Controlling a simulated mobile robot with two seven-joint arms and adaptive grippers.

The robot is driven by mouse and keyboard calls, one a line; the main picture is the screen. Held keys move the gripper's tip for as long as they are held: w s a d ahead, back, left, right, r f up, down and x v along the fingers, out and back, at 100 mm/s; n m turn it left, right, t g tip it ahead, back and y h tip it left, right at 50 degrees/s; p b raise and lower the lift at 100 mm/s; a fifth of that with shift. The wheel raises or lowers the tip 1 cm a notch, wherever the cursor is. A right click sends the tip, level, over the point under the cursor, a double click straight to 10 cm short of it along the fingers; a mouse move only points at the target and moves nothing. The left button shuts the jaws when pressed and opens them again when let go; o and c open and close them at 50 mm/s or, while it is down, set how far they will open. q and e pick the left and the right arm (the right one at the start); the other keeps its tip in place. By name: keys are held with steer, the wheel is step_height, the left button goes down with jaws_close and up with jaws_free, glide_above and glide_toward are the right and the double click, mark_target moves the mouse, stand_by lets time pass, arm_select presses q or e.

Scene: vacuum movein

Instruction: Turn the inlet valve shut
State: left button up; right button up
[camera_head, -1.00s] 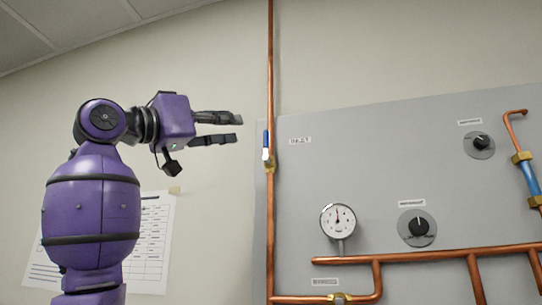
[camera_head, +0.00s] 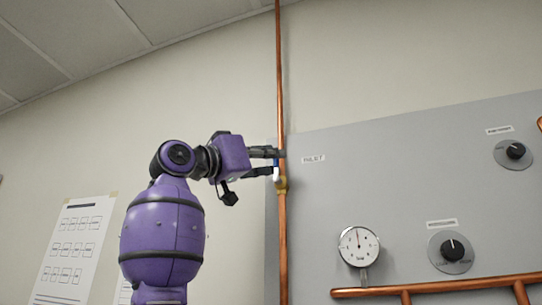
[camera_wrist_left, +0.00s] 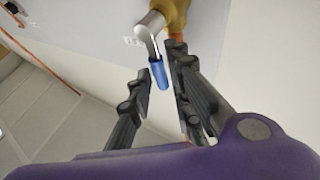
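The inlet valve (camera_head: 281,185) is a brass body on the vertical copper pipe, beside the label "INLET" (camera_head: 313,159). It also shows at the top of the left wrist view (camera_wrist_left: 176,12). Its lever has a silver arm and a blue grip (camera_wrist_left: 158,74); in the head view my fingers largely hide the blue part. My left gripper (camera_head: 277,163) is at the lever. In the left wrist view its fingers (camera_wrist_left: 168,60) are open, with the blue grip between their tips and a gap towards the right finger. Contact with the left finger cannot be told. My right gripper is not in view.
The vertical copper pipe (camera_head: 280,80) runs up past the grey panel's (camera_head: 400,180) left edge. A pressure gauge (camera_head: 359,246) and two black knobs (camera_head: 453,250) (camera_head: 515,151) are on the panel to the right. Paper sheets (camera_head: 75,245) hang on the wall at left.

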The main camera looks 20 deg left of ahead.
arm_select(q)
steer(key=shift+w, duration=0.1)
jaws_close()
